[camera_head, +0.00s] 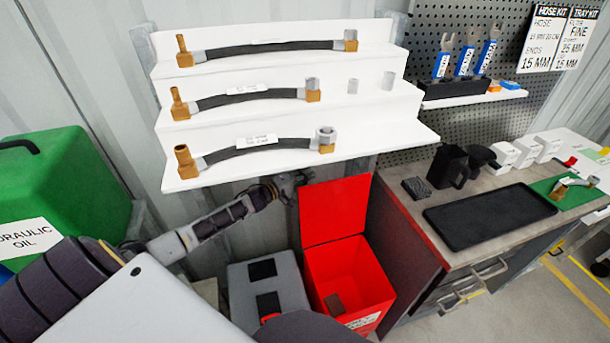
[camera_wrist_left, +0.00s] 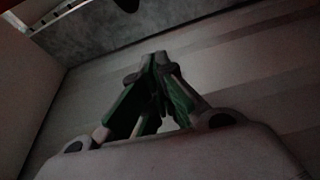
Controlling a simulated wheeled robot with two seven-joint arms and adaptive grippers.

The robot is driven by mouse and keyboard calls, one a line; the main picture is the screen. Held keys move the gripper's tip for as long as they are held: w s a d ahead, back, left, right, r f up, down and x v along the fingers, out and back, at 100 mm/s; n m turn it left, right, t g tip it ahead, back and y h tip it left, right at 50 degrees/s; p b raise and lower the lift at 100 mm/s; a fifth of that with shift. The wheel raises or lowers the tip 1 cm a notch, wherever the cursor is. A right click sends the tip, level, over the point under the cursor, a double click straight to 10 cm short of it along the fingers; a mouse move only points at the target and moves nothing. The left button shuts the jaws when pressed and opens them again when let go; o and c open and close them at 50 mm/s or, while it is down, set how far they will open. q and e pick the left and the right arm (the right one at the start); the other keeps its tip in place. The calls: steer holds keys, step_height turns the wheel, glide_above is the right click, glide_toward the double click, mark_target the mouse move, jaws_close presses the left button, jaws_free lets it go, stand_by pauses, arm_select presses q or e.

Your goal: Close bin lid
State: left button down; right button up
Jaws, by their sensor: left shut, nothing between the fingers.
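A red bin (camera_head: 347,273) stands on the floor below the hose shelves. Its red lid (camera_head: 334,211) is raised, standing upright at the back of the bin, and a small brown item (camera_head: 334,304) lies inside. My left gripper (camera_head: 291,186) is at the upper left edge of the raised lid, under the lowest shelf; I cannot tell whether it touches the lid. In the left wrist view the fingers of my left gripper (camera_wrist_left: 160,62) come together at the tips with nothing between them. My right gripper is not in view.
White stepped shelves (camera_head: 300,165) with several hoses hang just above the lid. A grey case (camera_head: 266,290) stands left of the bin. A workbench (camera_head: 415,225) with a black tray (camera_head: 490,217) is close on the right. A green oil container (camera_head: 70,190) is at the left.

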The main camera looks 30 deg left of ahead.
arm_select(q)
steer(key=shift+s+d, duration=1.2)
steer(key=shift+d, duration=0.1)
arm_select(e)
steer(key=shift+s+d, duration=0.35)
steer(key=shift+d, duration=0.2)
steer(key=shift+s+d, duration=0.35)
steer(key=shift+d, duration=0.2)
